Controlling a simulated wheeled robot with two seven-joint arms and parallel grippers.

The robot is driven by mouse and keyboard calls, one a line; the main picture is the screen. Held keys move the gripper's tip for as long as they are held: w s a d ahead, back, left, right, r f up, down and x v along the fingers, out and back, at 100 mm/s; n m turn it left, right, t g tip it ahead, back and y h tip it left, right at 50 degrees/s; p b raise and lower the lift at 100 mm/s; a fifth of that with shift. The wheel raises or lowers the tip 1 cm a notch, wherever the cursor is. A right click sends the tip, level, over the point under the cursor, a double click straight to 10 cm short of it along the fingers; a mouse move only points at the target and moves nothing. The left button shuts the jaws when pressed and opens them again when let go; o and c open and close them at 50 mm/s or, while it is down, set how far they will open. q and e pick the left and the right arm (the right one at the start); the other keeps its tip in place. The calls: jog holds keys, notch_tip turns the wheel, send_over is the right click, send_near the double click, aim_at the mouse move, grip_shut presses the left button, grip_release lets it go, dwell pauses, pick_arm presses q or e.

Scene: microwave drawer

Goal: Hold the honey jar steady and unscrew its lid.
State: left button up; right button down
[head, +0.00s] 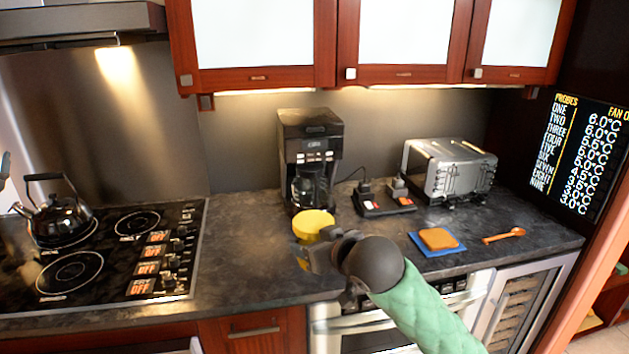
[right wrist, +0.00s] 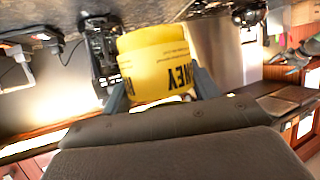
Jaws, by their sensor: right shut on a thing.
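The honey jar is yellow. In the head view its round yellow lid (head: 313,222) faces up on the jar, beside the coffee maker. My right gripper (head: 312,259) hides most of the jar's body. In the right wrist view the honey jar (right wrist: 157,65), with black lettering, sits between the two fingers of my right gripper (right wrist: 163,92), which is shut on it. I cannot tell whether the jar touches the counter. A small dark part at the far left edge of the head view looks like my left gripper (head: 4,169), away from the jar; its fingers cannot be read.
A coffee maker (head: 309,155) stands behind the jar. A toaster (head: 449,170), bread (head: 438,239) on a blue mat (head: 420,242) and an orange spoon (head: 503,235) lie to the right. A kettle (head: 60,218) stands on the stove (head: 105,265) at left. The counter (head: 243,245) left of the jar is clear.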

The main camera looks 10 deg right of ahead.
pick_arm(q)
jog(key=d+r+m+t+h, duration=0.3)
jog(key=d+m+h, duration=0.5)
jog(key=d, duration=0.9)
jog(key=s+d+r+m+g+h, duration=0.2)
jog(key=d+r+m+g+h, duration=0.2)
jog(key=d+m+g+h, duration=0.55)
jog(key=s+d+r+m+g+h, duration=0.3)
jog(key=d+r+m+g+h, duration=0.25)
jog(key=d, duration=0.75)
jog(key=s+d+r+m+g+h, duration=0.2)
jog(key=d+r+m+g+h, duration=0.25)
jog(key=d+m+h, duration=0.55)
jog(key=m+g+y, duration=0.9)
jog(key=m+y, duration=1.2)
jog(key=y, duration=0.5)
send_over(315, 220)
jog(key=d, duration=0.1)
jog(key=shift+t, duration=0.25)
jog(key=f, duration=1.7)
jog(key=shift+s, duration=0.2)
jog(key=shift+w+a+f+t+y, duration=0.1)
jog(key=shift+a+f+t+y, duration=0.2)
jog(key=shift+a+f+y, duration=0.35)
jog(key=shift+d+f, duration=0.1)
jog(key=shift+f, duration=3.75)
